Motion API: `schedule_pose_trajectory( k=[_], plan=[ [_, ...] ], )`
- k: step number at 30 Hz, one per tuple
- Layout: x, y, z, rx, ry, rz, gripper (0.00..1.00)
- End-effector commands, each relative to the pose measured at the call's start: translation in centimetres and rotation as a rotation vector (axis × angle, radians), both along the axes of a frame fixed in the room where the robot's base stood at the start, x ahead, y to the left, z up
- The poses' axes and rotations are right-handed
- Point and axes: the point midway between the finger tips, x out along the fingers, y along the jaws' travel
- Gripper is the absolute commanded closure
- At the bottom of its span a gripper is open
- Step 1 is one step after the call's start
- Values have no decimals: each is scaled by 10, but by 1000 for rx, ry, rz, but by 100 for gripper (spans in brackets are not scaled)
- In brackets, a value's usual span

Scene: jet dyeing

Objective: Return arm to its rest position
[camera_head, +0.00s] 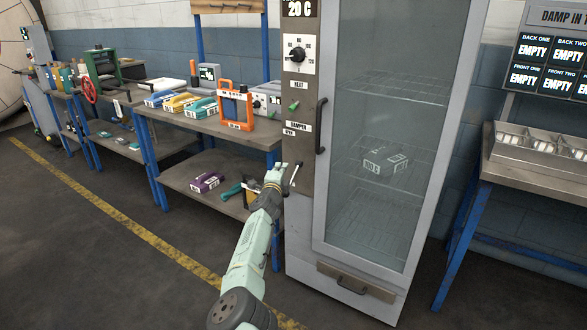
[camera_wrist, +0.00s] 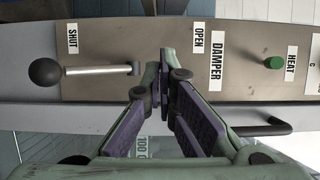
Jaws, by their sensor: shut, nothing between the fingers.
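My arm reaches up from the bottom of the head view, and my gripper (camera_head: 275,176) is beside the cabinet's control panel. In the wrist view my gripper (camera_wrist: 163,72) has its fingertips together, with nothing between them. The damper lever (camera_wrist: 100,70) is a pale rod with a black ball knob. It points toward the SHUT label (camera_wrist: 72,39), away from the OPEN label (camera_wrist: 199,40). The fingertips are near the lever's pivot end, and I cannot tell if they touch the panel. The lever (camera_head: 297,174) also shows just right of my gripper in the head view.
The tall cabinet (camera_head: 300,232) has a shut glass door with a black handle (camera_head: 321,125); a pale box (camera_head: 385,160) sits inside. A bench (camera_head: 245,138) with coloured boxes and an orange-framed device stands left. A metal bench (camera_head: 540,188) stands right. The floor at left is clear.

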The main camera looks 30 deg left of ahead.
Motion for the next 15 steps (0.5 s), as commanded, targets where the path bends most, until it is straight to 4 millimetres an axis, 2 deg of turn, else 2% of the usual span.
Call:
schedule_pose_trajectory(
  k=[9, 11, 13, 15],
  plan=[
    [-5, 5, 0, 0, 0, -1, 100],
    [1, -5, 7, -14, -22, -16, 100],
    [10, -25, 22, -45, -71, -44, 100],
    [20, -52, 51, -93, -149, -83, 100]
  ],
)
